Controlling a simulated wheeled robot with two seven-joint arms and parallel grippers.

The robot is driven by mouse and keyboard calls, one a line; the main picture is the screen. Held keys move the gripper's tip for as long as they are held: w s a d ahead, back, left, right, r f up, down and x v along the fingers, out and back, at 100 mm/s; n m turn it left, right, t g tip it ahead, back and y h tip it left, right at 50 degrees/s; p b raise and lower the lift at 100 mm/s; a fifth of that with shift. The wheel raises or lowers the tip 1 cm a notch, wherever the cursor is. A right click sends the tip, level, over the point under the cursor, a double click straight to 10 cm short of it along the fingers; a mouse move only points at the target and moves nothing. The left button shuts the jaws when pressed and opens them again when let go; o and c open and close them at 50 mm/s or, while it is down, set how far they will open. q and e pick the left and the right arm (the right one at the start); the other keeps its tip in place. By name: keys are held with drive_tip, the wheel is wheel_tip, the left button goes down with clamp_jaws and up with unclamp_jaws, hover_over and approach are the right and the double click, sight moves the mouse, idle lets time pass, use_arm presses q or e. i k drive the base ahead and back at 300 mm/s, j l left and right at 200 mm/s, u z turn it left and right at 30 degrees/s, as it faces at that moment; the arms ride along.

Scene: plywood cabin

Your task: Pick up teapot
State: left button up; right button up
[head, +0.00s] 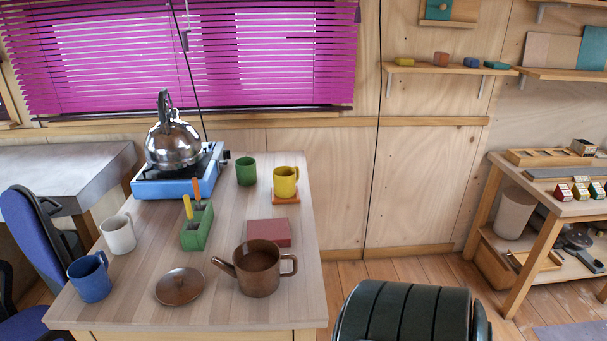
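A brown teapot (258,270) stands upright near the front right of the wooden table. Its spout points left and its handle points right. It has no lid on, and its open top faces up. Neither of my grippers shows in the head view.
Around the teapot are a dark red block (268,233), a green holder (197,227), a white mug (118,234), a blue mug (90,277), a green cup (246,171) and a yellow mug (286,182). A metal kettle (174,143) sits on a blue stove (172,187). A dark ribbed object (405,315) stands right of the table.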

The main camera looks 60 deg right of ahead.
sight(257, 263)
drive_tip(key=i+z, duration=0.1)
drive_tip(key=z, duration=0.3)
drive_tip(key=i+j+z, duration=0.1)
drive_tip(key=z, duration=0.3)
drive_tip(key=j+z, duration=0.1)
drive_tip(key=z, duration=0.3)
drive_tip(key=i+j+z, duration=0.1)
drive_tip(key=z, duration=0.3)
drive_tip(key=i+j+z, duration=0.15)
drive_tip(key=z, duration=0.25)
drive_tip(key=i+j+z, duration=0.1)
drive_tip(key=z, duration=0.3)
drive_tip(key=i+j+z, duration=0.1)
drive_tip(key=j+z, duration=0.25)
drive_tip(key=i+j+z, duration=0.1)
drive_tip(key=z, duration=0.3)
